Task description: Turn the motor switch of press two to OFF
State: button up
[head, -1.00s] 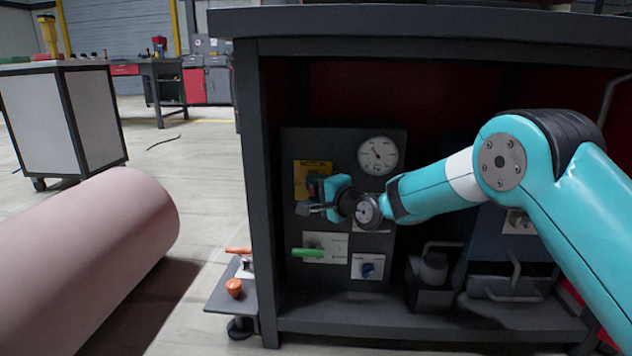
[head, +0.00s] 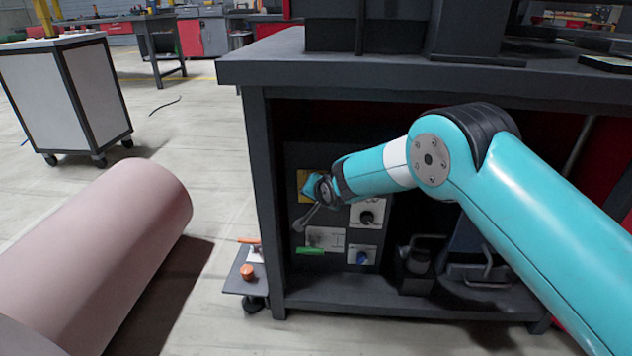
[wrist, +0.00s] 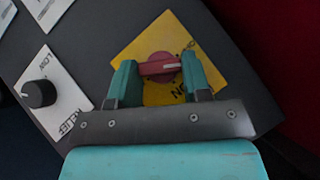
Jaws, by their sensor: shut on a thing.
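The motor switch is a red rotary handle (wrist: 158,67) on a yellow plate (wrist: 150,42) with partly hidden lettering, "ON" readable near its lower edge. My gripper (wrist: 162,72) is shut on the red handle, one teal finger at each end of it. The handle lies roughly crosswise in the wrist view, while the plate is tilted. In the head view my gripper (head: 313,188) is at the upper left of the dark control panel (head: 336,158) and covers the switch. The edge of the yellow plate (head: 302,180) shows behind it.
A black knob marked "LOW" and "RELIEF" (wrist: 38,93) sits beside the plate. A green handle (head: 310,250) and blue knob (head: 362,258) are lower on the panel. The cabinet's left post (head: 263,200) and tabletop edge (head: 420,82) frame the opening. A pink cylinder (head: 110,240) lies left.

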jog(key=shift+a+n+g+h+p, duration=0.2)
jog(key=shift+n+h, duration=0.4)
jog(key=shift+h, duration=0.6)
jog(key=shift+a+n+g+h+p, duration=0.1)
jog(key=shift+n+h+p, duration=0.35)
jog(key=shift+h, duration=0.75)
jog(key=shift+n, duration=0.35)
jog(key=o, duration=0.9)
jog(key=shift+o, duration=0.2)
jog(key=shift+r, duration=0.1)
